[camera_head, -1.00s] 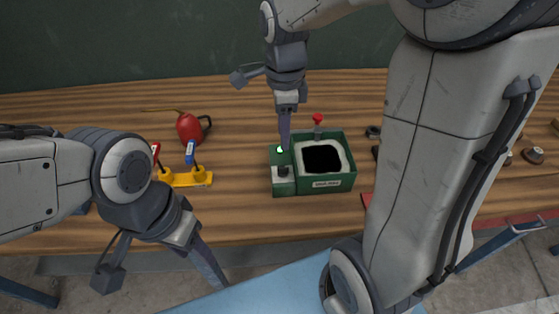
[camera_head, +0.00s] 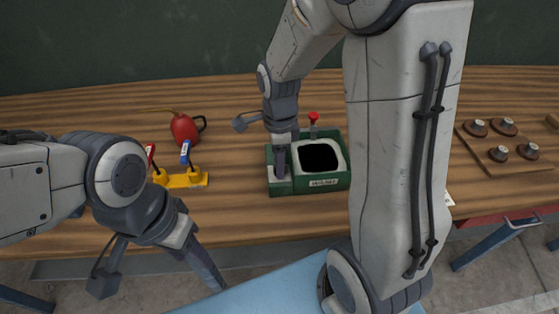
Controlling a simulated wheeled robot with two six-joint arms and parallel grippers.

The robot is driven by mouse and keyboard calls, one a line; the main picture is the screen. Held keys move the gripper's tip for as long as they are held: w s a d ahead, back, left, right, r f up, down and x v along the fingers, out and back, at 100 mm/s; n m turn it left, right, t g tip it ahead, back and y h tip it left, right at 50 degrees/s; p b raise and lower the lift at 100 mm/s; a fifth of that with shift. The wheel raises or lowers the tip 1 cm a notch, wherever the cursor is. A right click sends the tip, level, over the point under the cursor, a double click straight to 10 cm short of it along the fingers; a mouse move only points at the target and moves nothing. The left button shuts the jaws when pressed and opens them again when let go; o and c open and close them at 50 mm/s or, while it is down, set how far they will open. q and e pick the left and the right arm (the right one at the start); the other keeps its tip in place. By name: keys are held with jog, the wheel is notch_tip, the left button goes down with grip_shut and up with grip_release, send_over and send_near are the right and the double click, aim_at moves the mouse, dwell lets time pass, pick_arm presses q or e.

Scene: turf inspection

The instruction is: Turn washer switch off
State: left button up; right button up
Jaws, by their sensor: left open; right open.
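The washer is a green box (camera_head: 320,184) with a white-rimmed dark opening (camera_head: 319,157) on the wooden bench. A red knob (camera_head: 313,116) stands at its back. Its narrow left section held a green light and a dark switch a second ago. My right gripper (camera_head: 281,172) is now over that section, its fingers pointing down at the switch spot, and it hides the light and the switch. Whether it touches the switch I cannot tell. The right gripper's finger gap is not clear in this view. My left gripper (camera_head: 212,280) is empty, low at the bench's front edge, away from the washer.
A red oil can (camera_head: 185,129) and a yellow stand (camera_head: 184,181) with red and blue handled items are left of the washer. A wooden board (camera_head: 505,150) with several round knobs lies at the right. Bare bench (camera_head: 100,225) shows at the front left.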

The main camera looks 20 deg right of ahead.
grip_shut()
jog(key=n+p, duration=0.1)
jog(key=n, duration=0.2)
jog(key=shift+r+p, duration=0.1)
jog(key=shift+p, duration=0.2)
jog(key=n+p, duration=0.2)
jog(key=n, duration=0.3)
jog(key=shift+n, duration=0.3)
jog(key=n+p, duration=0.1)
jog(key=n, duration=0.3)
jog(key=n+p, duration=0.1)
jog(key=n, duration=0.4)
jog(key=shift+p, duration=0.35)
jog(key=shift+n, duration=0.3)
